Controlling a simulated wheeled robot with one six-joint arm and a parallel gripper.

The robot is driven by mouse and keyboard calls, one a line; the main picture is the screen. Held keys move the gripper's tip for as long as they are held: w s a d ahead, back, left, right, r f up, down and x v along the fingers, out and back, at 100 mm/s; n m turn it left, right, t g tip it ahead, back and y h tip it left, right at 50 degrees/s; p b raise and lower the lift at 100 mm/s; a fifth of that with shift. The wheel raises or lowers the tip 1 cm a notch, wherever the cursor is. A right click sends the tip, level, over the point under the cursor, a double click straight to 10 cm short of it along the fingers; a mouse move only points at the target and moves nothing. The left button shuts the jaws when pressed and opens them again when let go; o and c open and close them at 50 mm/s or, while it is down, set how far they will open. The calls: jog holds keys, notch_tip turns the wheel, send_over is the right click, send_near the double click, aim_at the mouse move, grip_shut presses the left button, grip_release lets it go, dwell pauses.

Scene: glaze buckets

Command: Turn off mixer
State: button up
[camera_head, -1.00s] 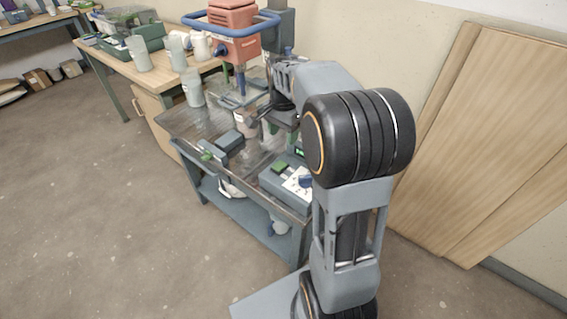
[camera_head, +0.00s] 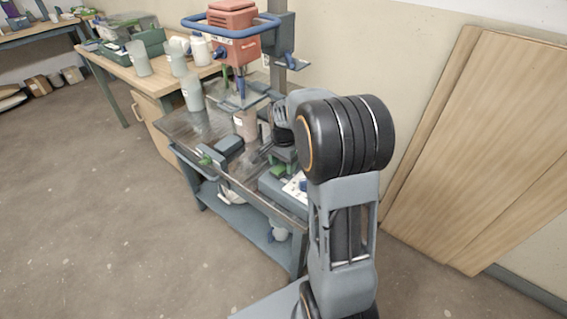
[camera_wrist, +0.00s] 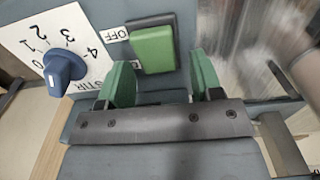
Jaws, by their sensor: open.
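The mixer (camera_head: 232,50) has a red head and a blue ring handle over the metal bench. Its grey control box (camera_head: 272,188) is at the bench's near right, partly hidden by my arm. In the wrist view, the box carries a green switch (camera_wrist: 153,48) beside an OFF label (camera_wrist: 114,35). A blue dial (camera_wrist: 63,70) sits on a white numbered plate at left, near the word STIR. My gripper (camera_wrist: 163,82) is open, its two green-padded fingers pointing at the box just below the switch in the picture. Nothing is between them; contact cannot be told.
A pinkish bucket (camera_head: 246,124) stands under the mixer's shaft. A grey jar (camera_head: 192,92) stands on the bench's left part. A wooden table (camera_head: 150,80) with several containers is behind. Wooden boards (camera_head: 490,140) lean on the wall at right. The floor at left is clear.

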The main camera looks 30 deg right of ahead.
jog(key=c, duration=0.9)
jog(key=h+b, duration=0.1)
jog(key=b, duration=0.1)
jog(key=t+h+b, duration=0.1)
jog(key=h, duration=0.1)
jog(key=shift+s+a+f+b, duration=0.15)
jog(key=shift+a+b, duration=0.2)
jog(key=shift+b, duration=0.05)
jog(key=shift+c, duration=0.2)
jog(key=shift+r+t+h+b, duration=0.35)
jog(key=shift+t+h+b, duration=0.05)
jog(key=shift+b, duration=0.1)
jog(key=o, duration=0.9)
jog(key=shift+o, duration=0.2)
jog(key=p+v, duration=0.3)
jog(key=v, duration=1.1)
